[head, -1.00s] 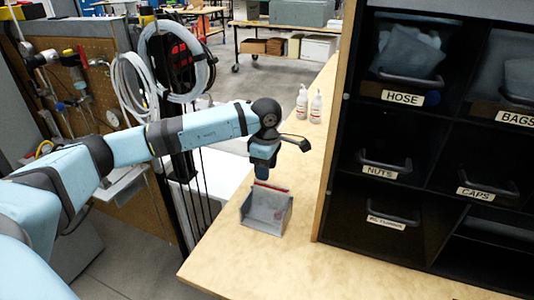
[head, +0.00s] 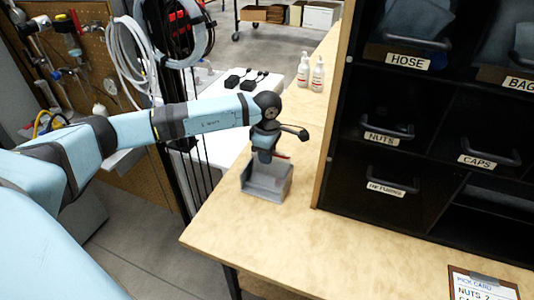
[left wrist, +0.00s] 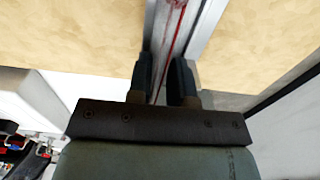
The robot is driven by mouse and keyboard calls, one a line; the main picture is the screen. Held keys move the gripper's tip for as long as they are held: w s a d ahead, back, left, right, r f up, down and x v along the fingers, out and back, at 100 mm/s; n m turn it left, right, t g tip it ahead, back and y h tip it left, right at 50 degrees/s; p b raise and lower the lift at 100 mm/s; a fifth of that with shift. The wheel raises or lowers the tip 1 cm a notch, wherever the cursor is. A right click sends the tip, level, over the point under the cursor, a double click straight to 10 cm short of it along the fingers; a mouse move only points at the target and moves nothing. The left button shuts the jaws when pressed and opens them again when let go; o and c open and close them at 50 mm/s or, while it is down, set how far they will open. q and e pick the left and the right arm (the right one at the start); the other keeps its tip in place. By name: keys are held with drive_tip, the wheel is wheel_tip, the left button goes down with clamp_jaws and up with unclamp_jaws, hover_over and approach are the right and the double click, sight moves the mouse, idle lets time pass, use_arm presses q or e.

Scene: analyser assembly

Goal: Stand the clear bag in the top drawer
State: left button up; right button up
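The clear bag shows mainly as its red top strip (head: 283,156) at the grey holder (head: 268,184) on the wooden counter; its clear body is hard to make out. My left gripper (head: 264,157) points down at the holder's top. In the left wrist view the two fingers (left wrist: 161,80) stand apart, with the red strip (left wrist: 176,30) running edge-on through the gap; contact is not clear. The black drawer cabinet stands at the right. Its top row has the HOSE drawer (head: 410,45) and a drawer labelled BAGS, cut off by the frame. My right gripper is not in view.
Lower drawers are NUTS (head: 388,132), CAPS (head: 487,152) and one whose label reads like returns (head: 392,186). Two white bottles (head: 310,73) stand behind the holder. A pick card (head: 482,284) lies at lower right. The front counter (head: 300,240) is clear.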

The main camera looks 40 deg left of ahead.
use_arm(q)
clamp_jaws()
drive_tip(key=shift+r, duration=0.15)
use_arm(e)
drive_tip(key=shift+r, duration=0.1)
use_arm(q)
drive_tip(key=shift+r+p, duration=0.4)
drive_tip(key=shift+r, duration=0.05)
drive_tip(key=shift+r+p, duration=0.8)
drive_tip(key=shift+r, duration=0.65)
drive_tip(key=shift+r+p, duration=0.45)
drive_tip(key=shift+r, duration=0.4)
drive_tip(key=shift+r+p, duration=0.6)
drive_tip(key=shift+r, duration=0.45)
drive_tip(key=shift+r+p, duration=0.55)
drive_tip(key=shift+r, duration=1)
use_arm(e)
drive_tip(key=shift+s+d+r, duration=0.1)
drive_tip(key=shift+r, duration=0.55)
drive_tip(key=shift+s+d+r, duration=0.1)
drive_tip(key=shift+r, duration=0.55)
